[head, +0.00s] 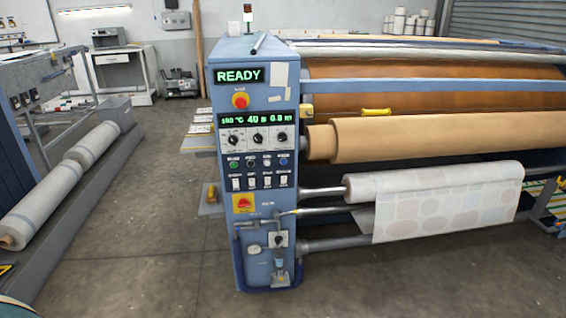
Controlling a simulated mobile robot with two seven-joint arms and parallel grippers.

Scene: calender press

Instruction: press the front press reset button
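The blue press cabinet (222,112) stands upright at the centre of the head view, its control face toward me. A lit display (239,76) reads READY in green. A red rotary switch on a yellow plate (243,203) sits lower. Neither gripper is in view.
Press rollers carry a tan roll (420,134) and a patterned white roll (440,195), extending right from the cabinet. Pipes and a valve (278,240) stick out low on its front. A rack with pale rolls (60,190) stands left. The grey floor (150,260) between is clear.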

